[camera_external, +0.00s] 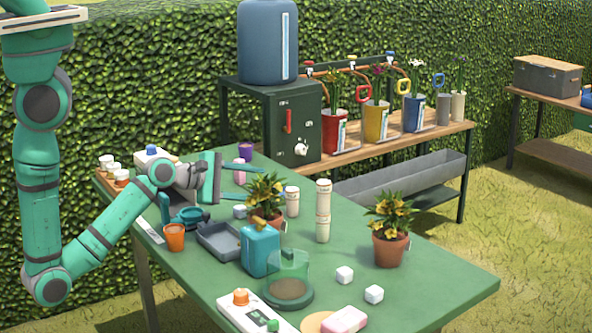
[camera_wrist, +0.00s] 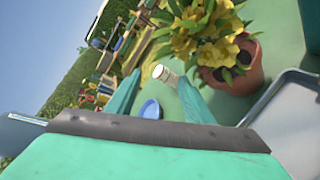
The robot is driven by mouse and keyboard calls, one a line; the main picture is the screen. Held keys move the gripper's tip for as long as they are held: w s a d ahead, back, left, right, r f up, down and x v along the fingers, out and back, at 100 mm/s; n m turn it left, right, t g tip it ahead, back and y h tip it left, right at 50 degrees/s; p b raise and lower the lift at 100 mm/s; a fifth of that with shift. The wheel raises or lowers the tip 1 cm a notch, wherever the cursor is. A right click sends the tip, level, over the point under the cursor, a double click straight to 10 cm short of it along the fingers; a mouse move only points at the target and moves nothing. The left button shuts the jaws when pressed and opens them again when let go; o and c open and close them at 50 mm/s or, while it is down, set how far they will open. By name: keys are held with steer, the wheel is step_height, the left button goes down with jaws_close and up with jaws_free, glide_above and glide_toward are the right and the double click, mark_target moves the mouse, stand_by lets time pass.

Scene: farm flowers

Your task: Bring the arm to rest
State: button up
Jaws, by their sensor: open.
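My arm is teal with grey joints and comes in from the left in the external view. My gripper (camera_external: 258,182) is over the far left part of the green table (camera_external: 430,290), its two teal fingers pointing right. In the wrist view the fingers (camera_wrist: 155,97) are spread apart with nothing held between them. A potted yellow-flowered plant (camera_external: 266,208) stands just in front of the fingers in the external view; it also shows at the upper right of the wrist view (camera_wrist: 232,70). A white cylinder (camera_wrist: 165,74) shows beyond the fingers, apart from them.
Near the gripper are a grey tray (camera_external: 218,240), a teal can-like container (camera_external: 261,250), an orange cup (camera_external: 174,237) and stacked pale cylinders (camera_external: 323,210). The table's right corner is clear.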

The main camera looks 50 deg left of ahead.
steer(key=s+d+f+m+y, duration=0.1)
steer(key=s+f+m, duration=0.1)
steer(key=s+m, duration=0.8)
steer(key=s+d+f+m+t+y, duration=0.1)
steer(key=s+m, duration=1)
steer(key=s, duration=1.3)
steer(key=shift+s+d+f+m+y, duration=0.25)
steer(key=shift+d+f+y, duration=0.2)
steer(key=shift+d, duration=0.25)
